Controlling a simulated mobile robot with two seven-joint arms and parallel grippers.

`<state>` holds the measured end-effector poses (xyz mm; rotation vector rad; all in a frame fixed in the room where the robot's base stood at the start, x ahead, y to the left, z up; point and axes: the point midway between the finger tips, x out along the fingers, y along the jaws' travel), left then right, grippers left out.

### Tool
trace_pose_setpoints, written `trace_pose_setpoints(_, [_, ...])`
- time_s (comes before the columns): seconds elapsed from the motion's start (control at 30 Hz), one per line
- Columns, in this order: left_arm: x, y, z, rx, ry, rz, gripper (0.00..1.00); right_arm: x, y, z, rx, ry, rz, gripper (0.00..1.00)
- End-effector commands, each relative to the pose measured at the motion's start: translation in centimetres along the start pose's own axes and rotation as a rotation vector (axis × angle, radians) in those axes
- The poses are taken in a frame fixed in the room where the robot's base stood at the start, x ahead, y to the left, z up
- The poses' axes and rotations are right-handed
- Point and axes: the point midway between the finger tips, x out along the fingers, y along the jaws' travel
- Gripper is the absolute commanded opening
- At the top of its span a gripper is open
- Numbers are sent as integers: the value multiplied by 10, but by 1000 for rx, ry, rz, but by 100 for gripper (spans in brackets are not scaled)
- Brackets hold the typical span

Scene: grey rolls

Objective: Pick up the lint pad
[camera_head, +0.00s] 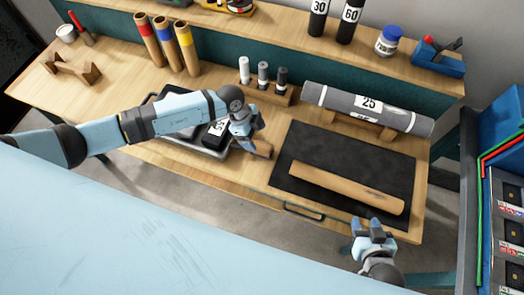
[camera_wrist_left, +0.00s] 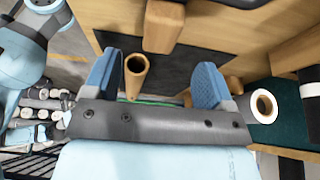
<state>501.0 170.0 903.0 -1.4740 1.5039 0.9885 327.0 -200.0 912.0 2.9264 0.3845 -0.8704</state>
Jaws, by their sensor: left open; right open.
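A small light-brown wooden block (camera_head: 261,150), which appears to be the lint pad, lies on the bench between the tray and the black mat. It also shows at the top of the left wrist view (camera_wrist_left: 163,28); its underside is hidden. My left gripper (camera_head: 250,134) is open and empty, above and just behind the block. Its two blue fingers are spread apart in the left wrist view (camera_wrist_left: 157,82), with the block beyond them. My right gripper (camera_head: 373,229) is open and empty at the bench's front edge, below the mat.
A dark tray (camera_head: 180,147) with a black labelled roll (camera_head: 214,132) lies partly under my left arm. A cardboard tube (camera_head: 345,187) lies on the black mat (camera_head: 310,148). A grey roll marked 25 (camera_head: 400,117) rests on a wooden cradle behind. Small rollers (camera_head: 263,74) stand in a rack.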

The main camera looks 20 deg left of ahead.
Motion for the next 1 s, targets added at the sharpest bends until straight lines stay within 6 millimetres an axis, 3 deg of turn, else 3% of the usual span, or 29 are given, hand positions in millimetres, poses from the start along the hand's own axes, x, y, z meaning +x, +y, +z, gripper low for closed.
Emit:
trace_pose_setpoints(0.03, [13, -1, 3, 1, 0, -2, 78, 7, 0, 11, -7, 0, -5, 43])
trace_pose_setpoints(0.33, [26, -1, 1, 0, 1, -1, 78, 14, -1, 21, -5, -3, -11, 43])
trace_pose_setpoints(0.7, [68, -1, 2, 1, 3, -2, 78, 41, -10, 57, 0, -7, -30, 43])
trace_pose_setpoints(1.0, [69, -1, 0, 0, 2, -2, 78, 42, -8, 59, -3, -7, -26, 43])
